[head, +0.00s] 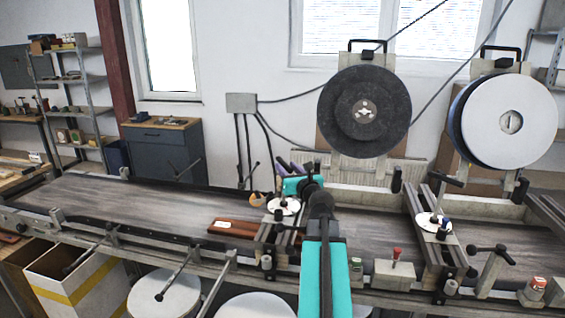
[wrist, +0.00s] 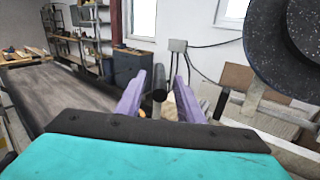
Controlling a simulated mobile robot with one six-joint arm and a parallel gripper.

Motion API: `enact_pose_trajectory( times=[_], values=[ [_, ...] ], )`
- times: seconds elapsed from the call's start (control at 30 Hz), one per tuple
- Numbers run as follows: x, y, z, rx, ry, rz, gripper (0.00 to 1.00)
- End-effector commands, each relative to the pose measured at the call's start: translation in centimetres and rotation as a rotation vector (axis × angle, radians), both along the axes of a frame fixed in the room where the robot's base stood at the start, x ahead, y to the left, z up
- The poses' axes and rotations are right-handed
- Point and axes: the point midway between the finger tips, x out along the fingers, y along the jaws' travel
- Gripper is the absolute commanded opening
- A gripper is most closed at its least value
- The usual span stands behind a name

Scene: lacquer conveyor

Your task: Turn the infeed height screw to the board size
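My gripper (head: 296,168) has purple fingers and is above the far side of the conveyor in the head view. In the wrist view my gripper (wrist: 160,82) is open, with a dark upright handle (wrist: 159,80) showing between or beyond the fingers; a gap shows on each side. A white dial disc (head: 283,206) sits on the left crossbar, partly beside my arm, and a second white dial (head: 433,222) with a dark knob is on the right crossbar. Which part is the infeed height screw is not clear. A red-brown board (head: 234,228) with a white label lies on the belt.
The conveyor belt (head: 130,204) is clear to the left. A large black disc (head: 364,111) and a white disc (head: 509,121) stand behind it. Several clamp levers and a red knob (head: 396,253) line the front rail. A grey cabinet (head: 164,152) stands at the back.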

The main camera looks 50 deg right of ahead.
Motion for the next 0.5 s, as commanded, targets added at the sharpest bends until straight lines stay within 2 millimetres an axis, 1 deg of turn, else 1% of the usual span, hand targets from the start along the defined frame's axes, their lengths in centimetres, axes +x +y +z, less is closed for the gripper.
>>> enact_pose_trajectory(
  times=[0.03, 0.3, 0.5],
  values=[
    [0.6, -0.4, 0.1, 0.0, 0.0, 0.001, 0.34],
    [3.0, -1.4, 0.1, 0.0, 0.0, 0.001, 0.34],
    [4.1, -1.9, 0.0, 0.001, 0.0, 0.001, 0.34]
  ],
)
